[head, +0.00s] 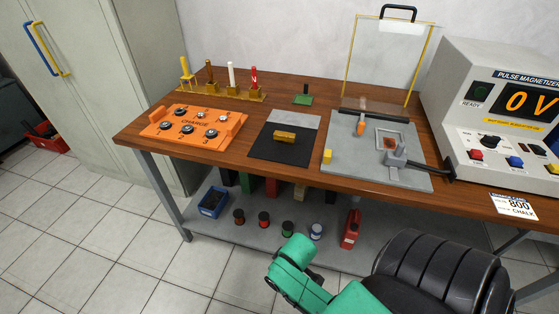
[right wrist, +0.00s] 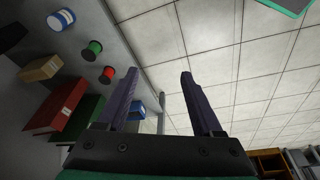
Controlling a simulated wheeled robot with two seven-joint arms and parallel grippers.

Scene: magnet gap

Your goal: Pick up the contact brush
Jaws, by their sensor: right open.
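I cannot tell for certain which item is the contact brush. A small brass-yellow block (head: 285,136) lies on the black mat at the table's middle. A small orange upright piece (head: 361,125) stands on the grey plate (head: 345,170) to its right. A small green piece with a dark upright part (head: 303,97) sits behind the mat. My right gripper (right wrist: 160,75) is open and empty in the right wrist view, with floor tiles and the lower shelf beyond it. In the head view, green and black parts of my arm show low in front of the table. My left gripper is not in view.
The wooden table (head: 140,132) also holds an orange panel (head: 178,128), a brass rack (head: 215,94) and a grey pulse magnetizer (head: 465,85). A clear framed screen (head: 388,65) stands behind the plate. The lower shelf (head: 258,232) holds spools, a blue bin (head: 213,202) and a red bottle (head: 351,229).

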